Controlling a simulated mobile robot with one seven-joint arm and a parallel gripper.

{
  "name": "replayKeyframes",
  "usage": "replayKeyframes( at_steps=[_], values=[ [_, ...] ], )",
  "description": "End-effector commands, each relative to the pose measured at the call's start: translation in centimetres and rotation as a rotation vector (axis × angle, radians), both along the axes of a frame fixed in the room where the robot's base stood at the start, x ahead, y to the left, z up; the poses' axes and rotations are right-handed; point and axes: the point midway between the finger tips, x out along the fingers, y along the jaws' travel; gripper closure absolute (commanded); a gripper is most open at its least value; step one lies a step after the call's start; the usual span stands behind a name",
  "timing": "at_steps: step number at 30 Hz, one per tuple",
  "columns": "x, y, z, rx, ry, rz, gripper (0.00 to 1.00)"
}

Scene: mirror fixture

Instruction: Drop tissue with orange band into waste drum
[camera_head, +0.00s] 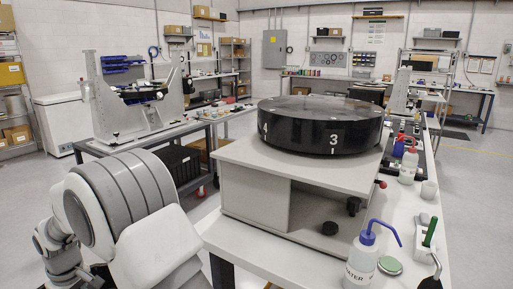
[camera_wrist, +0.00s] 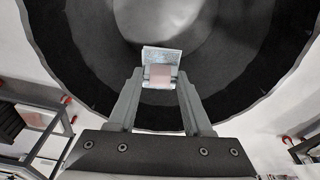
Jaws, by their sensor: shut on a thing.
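In the wrist view my gripper (camera_wrist: 160,82) is shut on a small pale tissue (camera_wrist: 161,54) with a dull pinkish-orange band across it. The tissue sits between the fingertips, over a large, dark, round open-topped container that looks like the waste drum (camera_wrist: 75,62). The tissue shows within the outline of its rim, but I cannot tell its height above the opening. A pale grey mass shows deep inside. In the head view my arm fills the lower left, and the gripper, tissue and drum do not show.
In the head view a black numbered disc (camera_head: 320,125) rests on a grey stand on the white bench (camera_head: 240,243). A wash bottle (camera_head: 362,260) and other bottles stand along its right side. A dark-framed table (camera_head: 88,147) with a grey instrument is at left. Shelving (camera_wrist: 40,135) shows at lower left in the wrist view.

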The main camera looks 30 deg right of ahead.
Motion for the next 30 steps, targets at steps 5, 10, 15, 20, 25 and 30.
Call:
replayKeyframes(
  at_steps=[5, 10, 15, 20, 25, 30],
  values=[
    [0.0, 1.2, -1.0, 0.001, -0.001, 0.026, 0.94],
    [0.0, 1.2, -2.1, 0.0, 0.001, 0.026, 0.94],
    [0.0, 1.1, -4.1, 0.0, 0.0, 0.025, 0.94],
    [0.0, 1.1, -6.0, 0.0, 0.0, 0.024, 0.94],
    [0.0, 1.1, -6.8, 0.0, 0.0, 0.024, 0.94],
    [0.0, 1.1, -6.7, 0.0, 0.0, 0.024, 0.94]
  ],
)
